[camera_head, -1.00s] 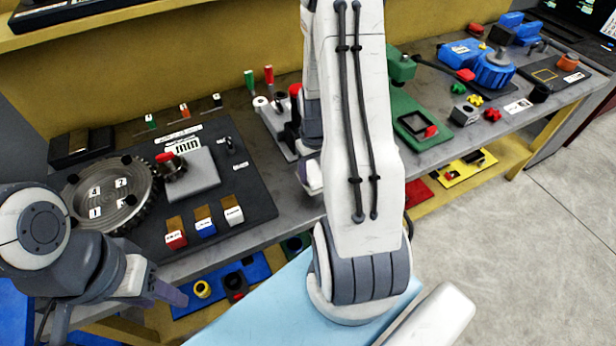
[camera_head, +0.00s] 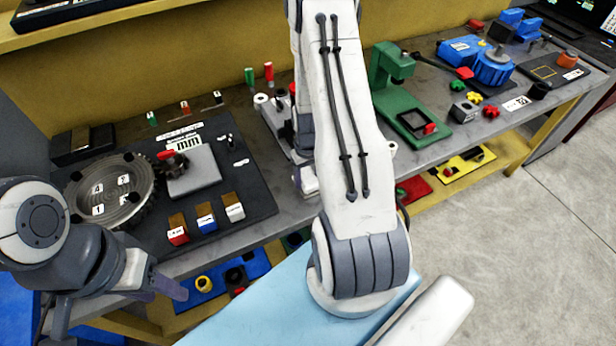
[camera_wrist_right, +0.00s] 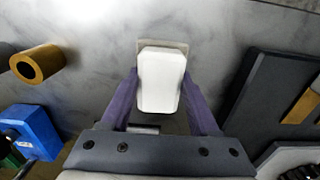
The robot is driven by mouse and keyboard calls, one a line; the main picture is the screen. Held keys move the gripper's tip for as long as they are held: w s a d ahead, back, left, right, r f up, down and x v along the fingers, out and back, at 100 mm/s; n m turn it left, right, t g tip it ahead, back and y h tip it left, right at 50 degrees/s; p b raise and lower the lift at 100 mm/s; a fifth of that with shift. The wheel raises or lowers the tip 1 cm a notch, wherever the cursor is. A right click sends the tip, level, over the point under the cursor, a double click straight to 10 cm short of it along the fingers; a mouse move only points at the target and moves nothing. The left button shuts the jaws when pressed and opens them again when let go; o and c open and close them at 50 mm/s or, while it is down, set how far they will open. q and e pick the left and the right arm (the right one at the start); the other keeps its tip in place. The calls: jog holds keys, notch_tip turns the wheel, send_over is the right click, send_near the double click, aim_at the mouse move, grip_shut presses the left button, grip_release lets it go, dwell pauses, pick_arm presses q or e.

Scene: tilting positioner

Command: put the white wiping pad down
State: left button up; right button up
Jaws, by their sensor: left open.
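The white wiping pad (camera_wrist_right: 161,80) shows in the right wrist view, between the two purple fingers of my right gripper (camera_wrist_right: 160,72). The fingers touch or nearly touch its sides, and the gripper looks shut on it. A thin pale strip shows at the pad's far end, over the grey bench top (camera_wrist_right: 100,40). I cannot tell whether the pad touches the bench. In the head view my right arm hides the pad. My left gripper (camera_head: 170,288) is empty and open at lower left, in front of the bench edge; its fingers are only partly visible.
In the wrist view a gold hollow cylinder (camera_wrist_right: 38,65) and a blue block (camera_wrist_right: 34,132) are at left, and a dark board (camera_wrist_right: 270,100) at right. In the head view a round dial plate (camera_head: 108,190) stands left and a green fixture (camera_head: 405,95) stands right of my arm.

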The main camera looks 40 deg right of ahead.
aim_at(308, 178)
jog(key=o, duration=0.4)
notch_tip(308, 178, up, 12)
jog(key=shift+r+b, duration=0.15)
jog(key=shift+b, duration=0.75)
jog(key=a+r+n, duration=0.2)
jog(key=a+r, duration=0.1)
jog(key=a, duration=0.6)
jog(key=a+r+n, duration=0.2)
jog(key=a+r, duration=0.2)
jog(key=a, duration=0.4)
jog(key=s+a+r+n, duration=0.1)
jog(key=s+a+n, duration=0.1)
jog(key=s+a, duration=0.2)
jog(key=s+a+r+n, duration=0.2)
jog(key=s+a, duration=0.3)
jog(key=s, duration=0.1)
jog(key=s+a+r+n+y, duration=0.1)
jog(key=s+a, duration=0.3)
jog(key=s, duration=0.2)
jog(key=shift+a+r+n, duration=0.2)
jog(key=shift+a+n, duration=0.2)
